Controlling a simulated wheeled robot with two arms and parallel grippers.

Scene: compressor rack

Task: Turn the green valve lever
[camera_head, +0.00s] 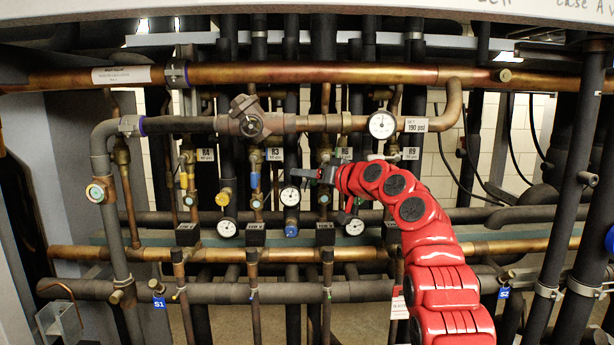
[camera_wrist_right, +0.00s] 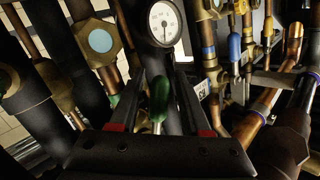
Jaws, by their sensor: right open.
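The green valve lever (camera_wrist_right: 160,98) shows in the right wrist view as a rounded green handle on a pale stem. My right gripper (camera_wrist_right: 159,76) is open, with one dark finger on each side of the lever. I cannot tell whether either finger touches it. In the head view my right gripper (camera_head: 303,174) reaches in from the right among the pipes, at the middle of the rack. I cannot clearly make out the lever in that view. My left gripper is not in view.
A white gauge (camera_wrist_right: 164,22) stands just beyond the fingertips. A blue handle (camera_wrist_right: 234,47) and brass fittings are to the right. In the head view a large copper pipe (camera_head: 240,75) crosses above. Gauges and vertical pipes crowd the space around my gripper.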

